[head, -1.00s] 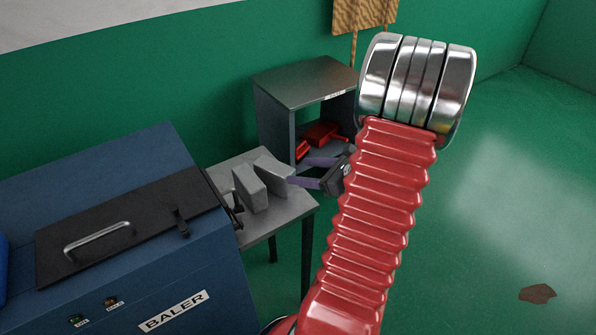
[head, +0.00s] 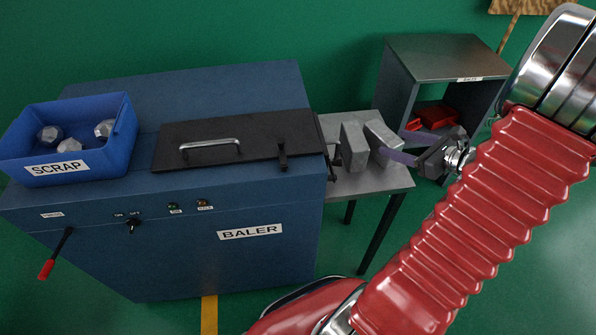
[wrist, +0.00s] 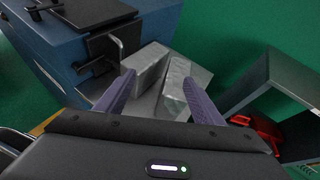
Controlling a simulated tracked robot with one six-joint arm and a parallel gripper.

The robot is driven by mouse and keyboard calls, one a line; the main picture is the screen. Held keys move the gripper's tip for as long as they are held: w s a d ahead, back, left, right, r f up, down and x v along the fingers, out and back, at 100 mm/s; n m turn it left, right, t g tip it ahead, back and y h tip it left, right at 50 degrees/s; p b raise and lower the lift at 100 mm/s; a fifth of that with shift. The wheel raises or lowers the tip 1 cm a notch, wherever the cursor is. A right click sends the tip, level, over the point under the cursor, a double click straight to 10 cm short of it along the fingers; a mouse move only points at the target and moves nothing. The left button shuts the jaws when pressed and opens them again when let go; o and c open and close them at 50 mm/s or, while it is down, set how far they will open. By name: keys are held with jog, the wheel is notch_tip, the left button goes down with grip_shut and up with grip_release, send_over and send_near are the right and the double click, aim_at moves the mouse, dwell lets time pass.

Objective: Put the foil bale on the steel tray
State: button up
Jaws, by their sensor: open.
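Two grey, upright metallic blocks stand close together on a grey steel-coloured surface (head: 385,183) beside the baler. The left block (head: 353,148) looks smoother, and the right block (head: 381,134) is crinkled like foil in the wrist view (wrist: 182,84). I cannot tell for sure which is the foil bale, or whether this surface is the steel tray. My gripper (head: 389,144) is open, its purple fingers reaching in from the right close to the right block. In the wrist view the fingers (wrist: 160,80) are spread with the blocks ahead and between them; contact is unclear.
The blue baler (head: 290,265) with a black lid (head: 250,146) stands to the left. A blue scrap bin (head: 110,160) with several foil lumps sits on it. A grey open-fronted cabinet (head: 435,56) holding red items (head: 436,117) stands close behind my gripper.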

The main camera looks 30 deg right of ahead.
jog(key=w+a+r+n+g+y, duration=0.1)
jog(key=a+r+n+g+y, duration=0.15)
jog(key=a+n, duration=0.65)
jog(key=w+a+r+n+g+y, duration=0.1)
jog(key=a+r+n+g, duration=0.3)
jog(key=a, duration=0.9)
jog(key=s+a+r+n+h, duration=0.3)
jog(key=a+n, duration=0.4)
jog(key=n, duration=0.3)
jog(key=s+a+r+n+h, duration=0.3)
jog(key=s+a+n, duration=0.3)
jog(key=n, duration=0.3)
jog(key=shift+a+r+n+g, duration=0.35)
jog(key=shift+a+r+n, duration=0.05)
jog(key=shift+r, duration=0.35)
